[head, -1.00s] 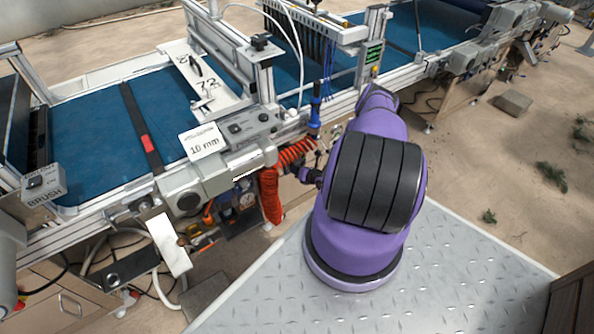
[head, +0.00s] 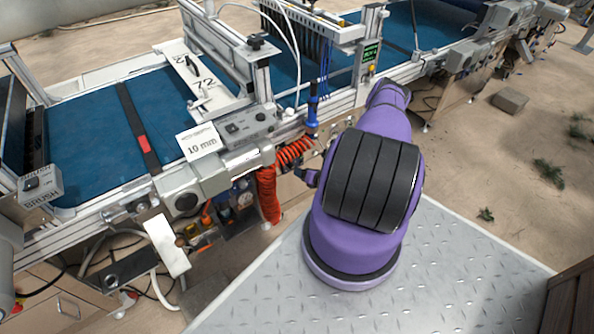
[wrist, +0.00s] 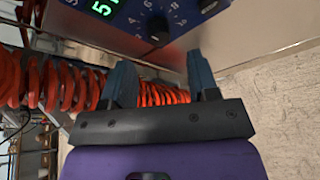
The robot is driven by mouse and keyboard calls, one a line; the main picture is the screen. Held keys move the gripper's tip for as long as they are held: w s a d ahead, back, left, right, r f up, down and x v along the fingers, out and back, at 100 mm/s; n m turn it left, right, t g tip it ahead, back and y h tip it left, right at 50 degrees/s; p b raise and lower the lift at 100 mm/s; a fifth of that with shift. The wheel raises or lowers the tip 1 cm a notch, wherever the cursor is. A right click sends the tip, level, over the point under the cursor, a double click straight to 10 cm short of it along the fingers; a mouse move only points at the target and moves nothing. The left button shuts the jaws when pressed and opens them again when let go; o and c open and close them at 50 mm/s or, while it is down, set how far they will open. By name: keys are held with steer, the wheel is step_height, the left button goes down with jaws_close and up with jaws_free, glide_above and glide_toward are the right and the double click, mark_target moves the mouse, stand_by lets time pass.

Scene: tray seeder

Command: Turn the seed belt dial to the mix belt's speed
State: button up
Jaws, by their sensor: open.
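In the wrist view a blue control panel (wrist: 185,12) shows at the top, cut off by the frame edge. A black dial (wrist: 158,30) with white numbers around it sits on the panel. A second dark knob (wrist: 208,5) is partly visible at the top right. A green lit display (wrist: 103,6) is cut off at the left. I cannot tell which dial is the seed belt's. My gripper (wrist: 161,78) is open and empty, its two blue fingers pointing toward the panel, apart from the dial. In the head view my purple arm hides the panel.
A coiled red hose (wrist: 45,85) runs behind and left of my gripper; it also shows in the head view (head: 268,190). The machine's blue belt (head: 85,125), a "10 mm" sign (head: 201,143) and a small green screen (head: 371,53) are in the head view.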

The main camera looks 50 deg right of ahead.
steer(key=v, duration=0.5)
steer(key=shift+s+r, duration=0.1)
steer(key=shift+s, duration=0.15)
stand_by(0.3)
